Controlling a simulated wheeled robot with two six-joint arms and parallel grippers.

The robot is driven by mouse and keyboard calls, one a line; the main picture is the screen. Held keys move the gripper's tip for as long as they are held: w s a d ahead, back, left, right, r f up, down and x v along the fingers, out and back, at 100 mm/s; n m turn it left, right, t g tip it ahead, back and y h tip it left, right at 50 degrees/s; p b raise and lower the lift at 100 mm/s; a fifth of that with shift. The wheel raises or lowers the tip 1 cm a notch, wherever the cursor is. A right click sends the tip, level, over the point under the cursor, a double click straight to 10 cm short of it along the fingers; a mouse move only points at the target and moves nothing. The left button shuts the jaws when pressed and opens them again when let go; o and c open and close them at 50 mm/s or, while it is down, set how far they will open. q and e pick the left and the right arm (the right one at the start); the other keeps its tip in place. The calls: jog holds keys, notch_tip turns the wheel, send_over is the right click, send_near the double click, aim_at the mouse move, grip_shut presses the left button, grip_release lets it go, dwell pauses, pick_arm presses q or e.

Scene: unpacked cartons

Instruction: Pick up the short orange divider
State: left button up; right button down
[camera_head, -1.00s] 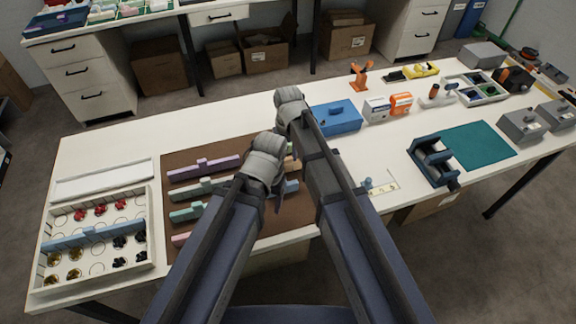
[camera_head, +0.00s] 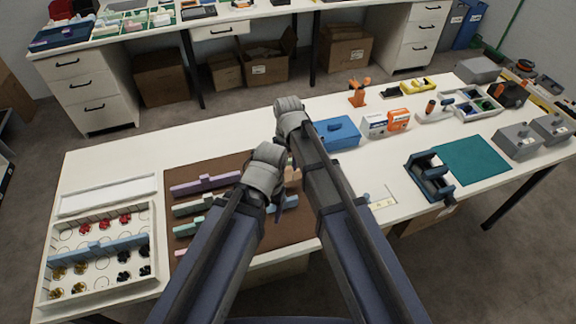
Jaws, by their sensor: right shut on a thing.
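The short orange divider (camera_head: 293,177) shows only in part, in the gap between my two arms over the brown mat (camera_head: 236,165). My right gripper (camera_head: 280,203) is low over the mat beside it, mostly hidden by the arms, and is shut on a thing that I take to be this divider. The contact itself is hidden. My left gripper is hidden behind my left arm.
Purple (camera_head: 205,185), grey-green (camera_head: 194,208) and teal (camera_head: 188,229) dividers lie on the mat; a blue one (camera_head: 290,203) is right of the gripper. A compartment tray (camera_head: 152,220) stands left, a blue box (camera_head: 338,133) behind. The table's rear left is clear.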

aim_at(288, 168)
notch_tip(288, 168, up, 7)
jog(key=p, duration=0.5)
jog(key=shift+f+p, duration=0.1)
jog(key=shift+p, duration=0.2)
